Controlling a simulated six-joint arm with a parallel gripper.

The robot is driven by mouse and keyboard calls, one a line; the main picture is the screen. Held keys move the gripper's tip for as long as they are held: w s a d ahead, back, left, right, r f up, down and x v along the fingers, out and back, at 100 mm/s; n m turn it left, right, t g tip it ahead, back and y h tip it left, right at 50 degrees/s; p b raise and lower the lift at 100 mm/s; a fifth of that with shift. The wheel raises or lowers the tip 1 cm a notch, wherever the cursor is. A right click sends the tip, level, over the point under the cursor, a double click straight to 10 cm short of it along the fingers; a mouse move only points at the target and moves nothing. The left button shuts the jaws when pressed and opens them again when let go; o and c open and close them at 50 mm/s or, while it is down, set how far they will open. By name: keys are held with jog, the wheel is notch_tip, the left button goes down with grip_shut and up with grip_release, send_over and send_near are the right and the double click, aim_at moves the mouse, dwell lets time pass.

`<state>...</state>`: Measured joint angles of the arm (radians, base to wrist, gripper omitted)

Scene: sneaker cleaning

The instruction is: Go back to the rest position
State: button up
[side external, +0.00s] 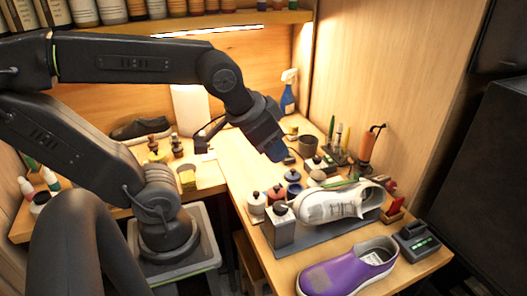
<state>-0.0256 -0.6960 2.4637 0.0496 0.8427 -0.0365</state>
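My gripper (274,154) is at the end of my dark arm, pointing down and slightly right above the wooden bench (238,160). It is small and dark in this view, and I cannot tell whether its fingers are apart or together. I see nothing clearly held in it. A white sneaker (336,203) sits on a dark grey stand near the bench's right side, below and right of my gripper and apart from it. A purple shoe (348,269) lies on the bench's front part.
Several small bottles and jars (277,193) stand just left of the white sneaker. A tool holder (340,152), a blue spray bottle (288,97) and a dark cup (307,145) stand behind. A small device with a display (416,241) is at right. A shelf hangs above my arm.

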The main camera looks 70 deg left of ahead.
jog(key=shift+s+d+f+g+h, duration=0.15)
jog(key=shift+s+d, duration=0.2)
jog(key=shift+s, duration=0.15)
jog(key=shift+s+d+f+g+h, duration=0.15)
jog(key=shift+s+d, duration=0.15)
jog(key=shift+s, duration=0.2)
dwell(0.6)
